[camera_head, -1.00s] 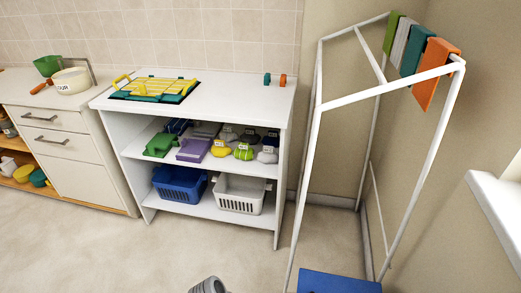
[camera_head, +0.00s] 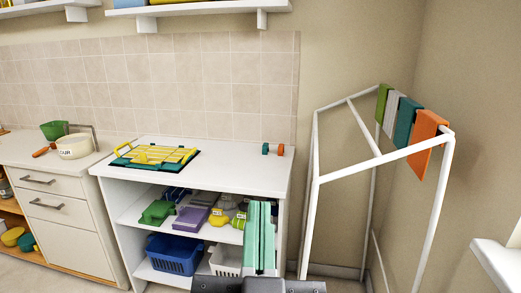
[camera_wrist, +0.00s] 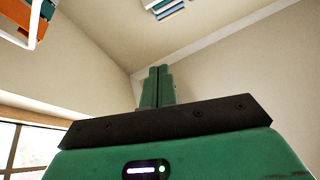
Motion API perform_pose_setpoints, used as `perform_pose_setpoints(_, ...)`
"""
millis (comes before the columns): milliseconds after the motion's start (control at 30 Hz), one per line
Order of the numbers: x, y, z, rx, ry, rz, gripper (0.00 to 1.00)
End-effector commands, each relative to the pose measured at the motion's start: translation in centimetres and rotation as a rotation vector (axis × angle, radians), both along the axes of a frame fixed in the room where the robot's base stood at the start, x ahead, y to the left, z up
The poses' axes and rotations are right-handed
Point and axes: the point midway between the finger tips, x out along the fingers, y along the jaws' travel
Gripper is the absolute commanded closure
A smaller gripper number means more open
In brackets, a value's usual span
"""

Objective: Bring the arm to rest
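My gripper (camera_head: 260,205) points upward at the lower middle of the head view, in front of the white shelf unit (camera_head: 225,178). Its two green fingers stand side by side, pressed together, with nothing seen between them. In the wrist view, the gripper (camera_wrist: 158,70) also shows its fingers close together and empty, against bare wall. The fingers hide part of the shelf unit's right side and its contents.
A white rack (camera_head: 316,160) with hanging cloths (camera_head: 405,118) stands at the right. A blue basket (camera_head: 176,254) and a white basket (camera_head: 226,262) sit on the low shelf. A yellow and green rack (camera_head: 152,156) lies on top. Wall shelves (camera_head: 200,10) hang above.

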Motion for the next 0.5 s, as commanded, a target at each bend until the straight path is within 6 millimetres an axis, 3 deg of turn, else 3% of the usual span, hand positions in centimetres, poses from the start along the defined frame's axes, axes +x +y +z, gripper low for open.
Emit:
perform_pose_setpoints(33, -3.1, -0.1, 2.3, -0.056, -0.09, -0.022, 1.0)
perform_pose_setpoints(100, -7.0, -0.2, 6.0, -0.135, -0.202, -0.059, 1.0)
perform_pose_setpoints(133, -6.4, -0.1, 9.0, -0.129, -0.186, -0.054, 1.0)
perform_pose_setpoints(500, -6.1, 0.0, 27.5, -0.116, -0.175, -0.042, 1.0)
